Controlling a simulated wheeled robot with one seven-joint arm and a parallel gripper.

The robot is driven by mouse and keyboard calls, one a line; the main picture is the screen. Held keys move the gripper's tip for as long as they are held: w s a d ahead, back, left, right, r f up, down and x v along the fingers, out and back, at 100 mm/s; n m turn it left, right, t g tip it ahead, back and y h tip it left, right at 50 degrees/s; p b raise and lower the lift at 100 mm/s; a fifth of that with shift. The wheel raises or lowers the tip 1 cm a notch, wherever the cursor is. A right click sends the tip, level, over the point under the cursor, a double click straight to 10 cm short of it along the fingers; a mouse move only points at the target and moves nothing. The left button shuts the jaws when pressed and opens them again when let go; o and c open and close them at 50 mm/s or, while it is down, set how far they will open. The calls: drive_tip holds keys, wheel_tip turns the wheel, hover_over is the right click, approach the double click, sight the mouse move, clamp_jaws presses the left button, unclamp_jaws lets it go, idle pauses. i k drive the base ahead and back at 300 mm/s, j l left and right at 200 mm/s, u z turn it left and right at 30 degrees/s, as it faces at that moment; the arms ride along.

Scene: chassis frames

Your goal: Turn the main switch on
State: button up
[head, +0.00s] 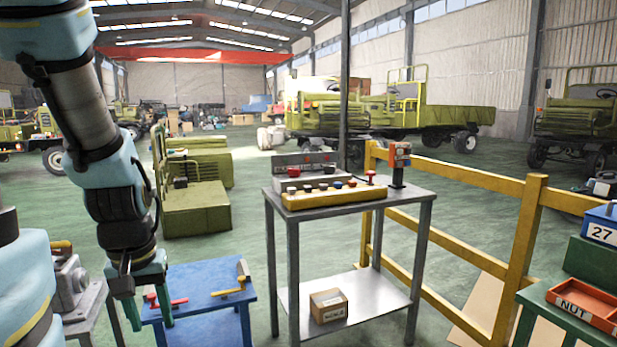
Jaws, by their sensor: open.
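No label marks a main switch that I can read. A red-topped lever (370,176) stands beside the yellow box. Whether any is on or off is too small to tell. My gripper (141,318) hangs at the left, fingers down, open and empty, in front of the blue table and well apart from the grey table.
The blue table (205,285) carries a red-handled and a yellow-handled lever. A cardboard box (328,305) sits on the grey table's lower shelf. A yellow railing (450,245) runs behind and right. A red tray (585,305) lies on the green table at right.

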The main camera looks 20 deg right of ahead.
sight(293, 172)
drive_tip(key=i+l+u, duration=0.2)
drive_tip(key=i+l, duration=0.15)
drive_tip(key=l, duration=0.3)
drive_tip(key=i+l+u, duration=0.25)
drive_tip(key=l, duration=0.4)
drive_tip(key=i+l+u, duration=0.1)
drive_tip(key=l, duration=0.25)
drive_tip(key=i, duration=0.1)
